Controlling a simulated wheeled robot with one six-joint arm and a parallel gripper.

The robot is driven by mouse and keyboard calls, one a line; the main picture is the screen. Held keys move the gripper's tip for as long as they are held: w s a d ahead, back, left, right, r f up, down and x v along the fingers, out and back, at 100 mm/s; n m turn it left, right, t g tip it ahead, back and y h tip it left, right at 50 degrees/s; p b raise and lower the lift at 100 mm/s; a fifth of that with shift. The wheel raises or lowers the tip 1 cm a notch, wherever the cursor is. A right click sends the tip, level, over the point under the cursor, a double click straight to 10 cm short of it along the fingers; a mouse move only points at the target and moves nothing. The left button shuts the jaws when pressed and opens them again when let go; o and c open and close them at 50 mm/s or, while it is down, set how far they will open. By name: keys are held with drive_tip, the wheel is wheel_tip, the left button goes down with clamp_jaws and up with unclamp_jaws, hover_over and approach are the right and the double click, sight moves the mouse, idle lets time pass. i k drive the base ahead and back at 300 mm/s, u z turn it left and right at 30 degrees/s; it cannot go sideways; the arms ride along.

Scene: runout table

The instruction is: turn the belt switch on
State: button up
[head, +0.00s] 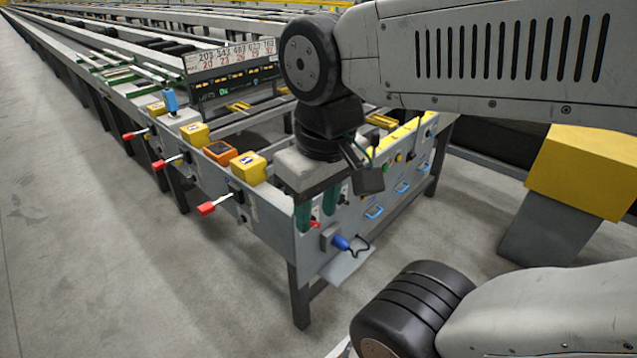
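The grey control panel (265,220) at the end of the runout table carries several controls. I cannot tell for sure which is the belt switch. A small red control (314,223) shows on its front face, close to my fingertips. Whether the fingers touch the panel cannot be told.
Red-handled levers (215,204) stick out along the table's left side, beside yellow boxes (249,168) and an orange box (219,152). Small buttons (398,157) and blue handles (402,188) sit right of my gripper. A yellow-topped block (585,170) stands at right. The left floor is clear.

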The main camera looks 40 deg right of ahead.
sight(313, 223)
drive_tip(key=z, duration=0.5)
drive_tip(key=k, duration=1.15)
drive_tip(key=u, duration=0.6)
drive_tip(key=i, duration=1.3)
drive_tip(key=z, duration=0.1)
